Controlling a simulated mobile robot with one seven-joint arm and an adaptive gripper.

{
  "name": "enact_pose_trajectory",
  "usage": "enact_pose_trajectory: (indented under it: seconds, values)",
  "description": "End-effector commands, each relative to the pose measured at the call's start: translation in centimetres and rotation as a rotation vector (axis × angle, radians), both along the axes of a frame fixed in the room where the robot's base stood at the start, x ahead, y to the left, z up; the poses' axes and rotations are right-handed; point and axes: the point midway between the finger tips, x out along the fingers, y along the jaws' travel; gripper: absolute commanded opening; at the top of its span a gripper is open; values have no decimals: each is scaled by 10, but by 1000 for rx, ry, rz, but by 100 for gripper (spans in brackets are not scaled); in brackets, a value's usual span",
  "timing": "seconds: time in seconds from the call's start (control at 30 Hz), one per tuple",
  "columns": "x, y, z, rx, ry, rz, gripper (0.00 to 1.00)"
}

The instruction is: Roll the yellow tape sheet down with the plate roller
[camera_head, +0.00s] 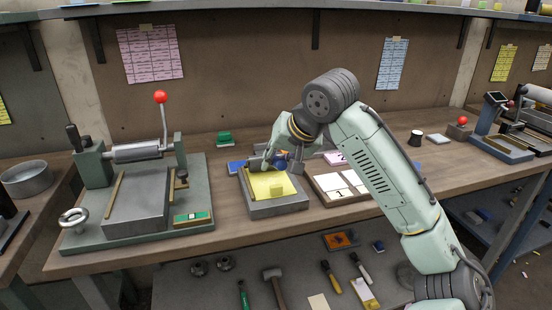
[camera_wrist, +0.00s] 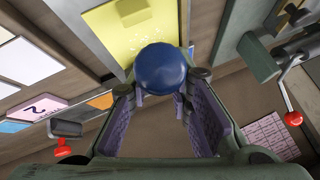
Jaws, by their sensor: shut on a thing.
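The yellow tape sheet (camera_head: 262,186) lies on a grey plate block (camera_head: 277,207) at mid-bench, with a small yellow raised piece on it. It also shows in the wrist view (camera_wrist: 112,35), with pale specks near the blue knob. My gripper (camera_head: 279,158) is at the back edge of the sheet, shut on the blue round knob of the plate roller (camera_wrist: 167,70). The knob shows between my fingers (camera_wrist: 162,98) in the wrist view. The roller's lower part is mostly hidden, so I cannot tell whether it touches the sheet.
A green press with a red-knobbed lever (camera_head: 161,97) stands left of the plate. A tray with white cards (camera_head: 338,188) is close on the right. A green block (camera_head: 223,138) and a blue pad (camera_head: 235,167) lie behind and left. Bench space in front is narrow.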

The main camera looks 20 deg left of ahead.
Motion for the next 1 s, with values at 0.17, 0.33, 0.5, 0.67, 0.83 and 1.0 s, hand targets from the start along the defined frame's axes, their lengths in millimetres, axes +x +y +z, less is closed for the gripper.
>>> enact_pose_trajectory:
  seconds: [0.17, 0.33, 0.5, 0.67, 0.83, 1.0]
  values:
    - [0, 0, -3, 1, -1, 0, 0]
    - [0, 0, -3, 0, -1, 0, 0]
    - [-5, -3, -4, 1, 0, 2, 0]
    - [-13, -8, -4, 1, 1, 2, 0]
    - [-17, -11, -4, 0, 1, 1, 0]
    - [-21, -14, -4, 0, 1, 1, 0]
